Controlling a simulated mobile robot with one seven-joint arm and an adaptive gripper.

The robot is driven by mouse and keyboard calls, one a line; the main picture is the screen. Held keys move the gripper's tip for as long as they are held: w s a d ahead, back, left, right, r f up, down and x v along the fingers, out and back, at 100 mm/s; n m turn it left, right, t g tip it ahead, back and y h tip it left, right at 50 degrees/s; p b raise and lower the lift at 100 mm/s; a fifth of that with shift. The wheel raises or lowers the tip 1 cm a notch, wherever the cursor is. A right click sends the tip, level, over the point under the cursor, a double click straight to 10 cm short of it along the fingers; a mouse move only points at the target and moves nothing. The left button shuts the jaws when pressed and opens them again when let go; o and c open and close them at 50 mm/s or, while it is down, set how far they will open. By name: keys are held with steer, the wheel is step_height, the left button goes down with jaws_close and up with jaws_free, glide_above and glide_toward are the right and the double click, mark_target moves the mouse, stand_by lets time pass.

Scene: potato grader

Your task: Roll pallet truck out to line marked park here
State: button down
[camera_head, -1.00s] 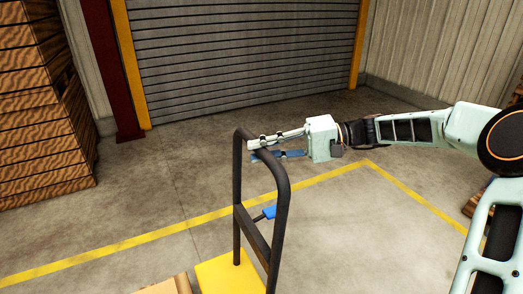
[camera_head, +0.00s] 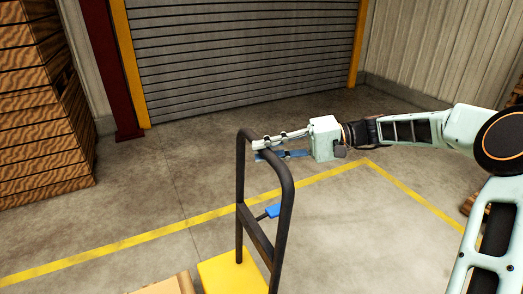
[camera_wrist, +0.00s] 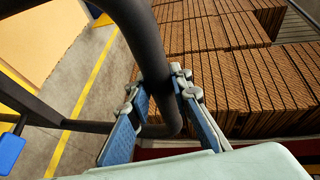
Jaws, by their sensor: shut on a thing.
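The truck is a yellow platform (camera_head: 229,272) with an upright black tube handle (camera_head: 283,215), low in the head view. A blue lever (camera_head: 272,211) sits on the handle frame. My gripper (camera_head: 257,149) is shut on the top bar of the handle. In the wrist view, the blue-padded fingers (camera_wrist: 160,105) sit on both sides of the dark tube (camera_wrist: 150,50). The blue lever (camera_wrist: 10,150) also shows there at the left edge. A yellow floor line (camera_head: 150,237) crosses behind the handle and turns a corner at the right. No "park here" lettering is visible.
A tall stack of wooden crates (camera_head: 40,110) stands at the left beside a dark red post (camera_head: 108,70). A closed grey roller door (camera_head: 240,60) is behind. The concrete floor between line and door is clear. A tan box (camera_head: 170,285) shows at the bottom edge.

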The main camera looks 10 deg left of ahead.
steer(key=c, duration=1.8)
jaws_free()
steer(key=shift+w+d, duration=0.2)
steer(key=shift+d, duration=0.1)
steer(key=shift+o, duration=0.3)
steer(key=shift+a, duration=0.1)
steer(key=shift+s, duration=0.1)
steer(key=v, duration=1.2)
